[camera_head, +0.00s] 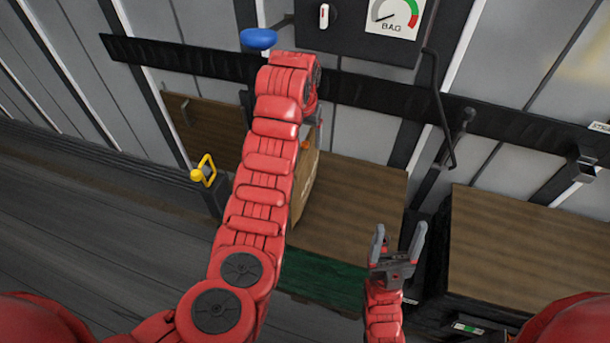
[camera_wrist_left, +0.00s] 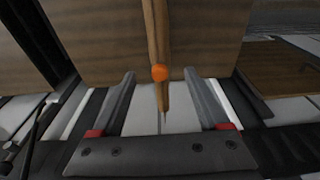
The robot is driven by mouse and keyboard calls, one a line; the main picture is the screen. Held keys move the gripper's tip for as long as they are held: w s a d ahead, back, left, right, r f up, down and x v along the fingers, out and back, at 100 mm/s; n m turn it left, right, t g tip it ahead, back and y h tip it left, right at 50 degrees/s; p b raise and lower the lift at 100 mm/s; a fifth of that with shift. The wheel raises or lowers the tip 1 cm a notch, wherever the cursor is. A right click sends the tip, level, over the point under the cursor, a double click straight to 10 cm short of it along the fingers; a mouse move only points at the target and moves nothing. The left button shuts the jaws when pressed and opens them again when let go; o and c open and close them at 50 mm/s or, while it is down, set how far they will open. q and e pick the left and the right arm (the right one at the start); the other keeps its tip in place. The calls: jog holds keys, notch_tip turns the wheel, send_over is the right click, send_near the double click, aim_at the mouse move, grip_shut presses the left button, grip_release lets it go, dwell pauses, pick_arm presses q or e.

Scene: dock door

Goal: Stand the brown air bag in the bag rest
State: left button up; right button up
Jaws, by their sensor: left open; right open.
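The brown air bag (camera_head: 309,187) stands upright behind my left arm in the head view, partly hidden by it. In the left wrist view the bag (camera_wrist_left: 156,35) shows edge-on, with an orange valve (camera_wrist_left: 160,72) on it. My left gripper (camera_wrist_left: 160,76) is open, one finger on each side of the bag's edge, with gaps showing. In the head view it is mostly hidden behind its own wrist. My right gripper (camera_head: 399,230) is open and empty, low and right of the bag. I cannot tell which part is the bag rest.
A wooden surface (camera_head: 350,215) with a green front (camera_head: 325,278) lies around the bag. Another wooden surface (camera_head: 525,250) is at right. A black rail (camera_head: 390,97) crosses the wall, below a gauge box (camera_head: 375,25). A yellow handle (camera_head: 206,168) stands left of my left arm.

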aim_at(305, 143)
pick_arm(q)
jog(key=shift+f, duration=0.65)
notch_tip(305, 143, down, 2)
jog(key=shift+w+d+f+p, duration=0.1)
jog(key=shift+p, duration=0.25)
jog(key=shift+f+p, duration=0.2)
jog(key=shift+p, duration=0.15)
notch_tip(305, 143, down, 4)
jog(key=shift+w+p, duration=0.15)
jog(key=shift+p, duration=1)
jog(key=shift+w+f, duration=0.15)
jog(key=shift+f, duration=0.25)
grip_shut()
